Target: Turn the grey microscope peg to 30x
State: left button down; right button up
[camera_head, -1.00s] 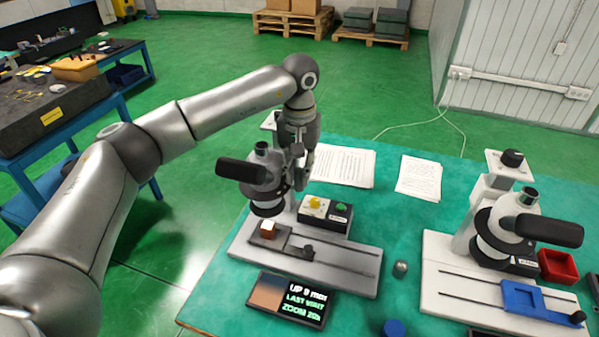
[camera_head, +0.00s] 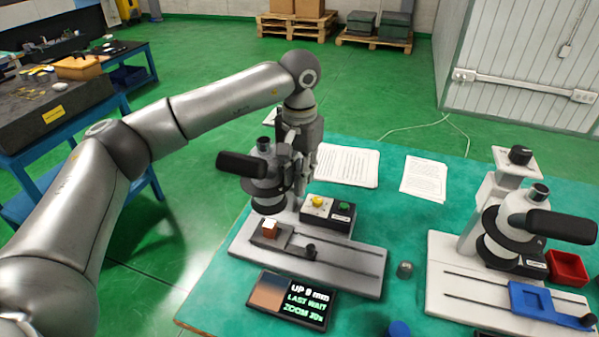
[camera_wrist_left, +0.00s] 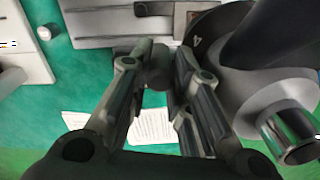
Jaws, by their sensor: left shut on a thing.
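The left microscope (camera_head: 268,182), with a black eyepiece, stands on a grey slotted base (camera_head: 350,262). My left gripper (camera_head: 298,188) reaches down from behind, at the right side of its head. In the left wrist view the two fingers (camera_wrist_left: 157,75) close around a small dark grey peg (camera_wrist_left: 158,66) beside the round microscope head (camera_wrist_left: 250,80). The fingers hide much of the peg. A display (camera_head: 291,299) in front of the base shows small green text; its zoom line seems to read 30x, though it is blurred. My right gripper is not in view.
A second microscope (camera_head: 515,235) with a blue slide holder (camera_head: 545,303) stands right, near a red tray (camera_head: 567,268). Papers (camera_head: 345,166) lie behind. A small grey knob (camera_head: 405,270) stands between the bases.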

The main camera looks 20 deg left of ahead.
pick_arm(q)
jog(key=shift+r, duration=0.1)
jog(key=c, duration=1.6)
grip_release()
jog(key=shift+o, duration=0.2)
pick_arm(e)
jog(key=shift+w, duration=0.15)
pick_arm(q)
notch_tip(320, 180, up, 12)
